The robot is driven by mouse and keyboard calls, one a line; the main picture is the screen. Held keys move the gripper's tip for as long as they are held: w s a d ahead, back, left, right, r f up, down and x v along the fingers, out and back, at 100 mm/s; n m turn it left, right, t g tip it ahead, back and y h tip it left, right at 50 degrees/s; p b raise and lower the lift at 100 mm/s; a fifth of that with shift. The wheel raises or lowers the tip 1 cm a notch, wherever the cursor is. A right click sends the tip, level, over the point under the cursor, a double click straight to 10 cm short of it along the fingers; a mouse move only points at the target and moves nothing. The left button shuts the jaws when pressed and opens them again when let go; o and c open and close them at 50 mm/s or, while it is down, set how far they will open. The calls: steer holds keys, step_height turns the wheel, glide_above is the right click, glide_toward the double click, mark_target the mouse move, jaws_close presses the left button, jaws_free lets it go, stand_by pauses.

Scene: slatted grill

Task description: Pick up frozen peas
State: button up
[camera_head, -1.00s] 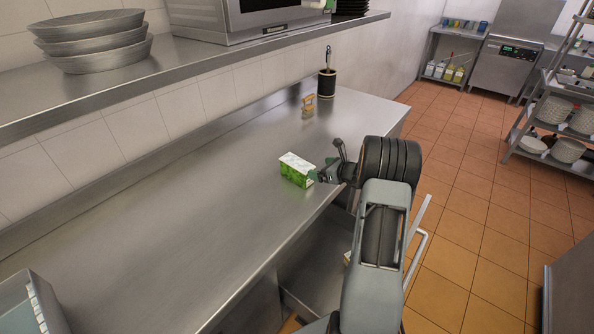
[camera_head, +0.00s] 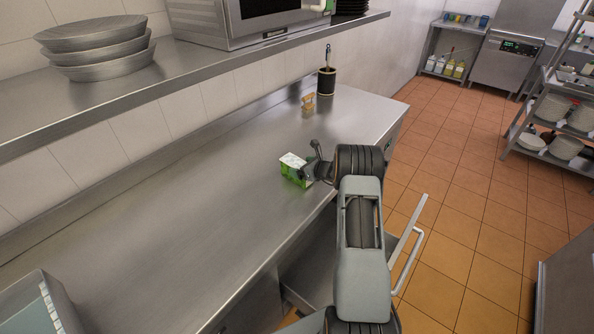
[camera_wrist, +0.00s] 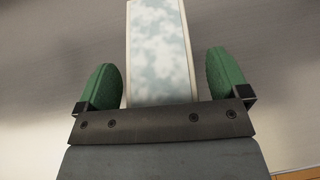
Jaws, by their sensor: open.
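The frozen peas are a small green and white box (camera_head: 290,166) on the steel counter, near its front edge. In the wrist view the box (camera_wrist: 159,50) shows a pale mottled face and reaches between my two green fingers. My gripper (camera_head: 306,170) is at the right end of the box in the head view. In the wrist view my gripper (camera_wrist: 163,82) is open, with a finger on each side and a visible gap to the box on both sides. The right part of the box is hidden behind my gripper in the head view.
The steel counter (camera_head: 190,215) is clear around the box. A small wooden-coloured object (camera_head: 308,102) and a black holder (camera_head: 327,82) stand farther back. A wall shelf (camera_head: 190,65) with stacked pans (camera_head: 100,48) hangs above. A grey bin (camera_head: 40,305) sits at lower left.

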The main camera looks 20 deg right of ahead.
steer(key=shift+r, duration=0.1)
steer(key=c, duration=1.4)
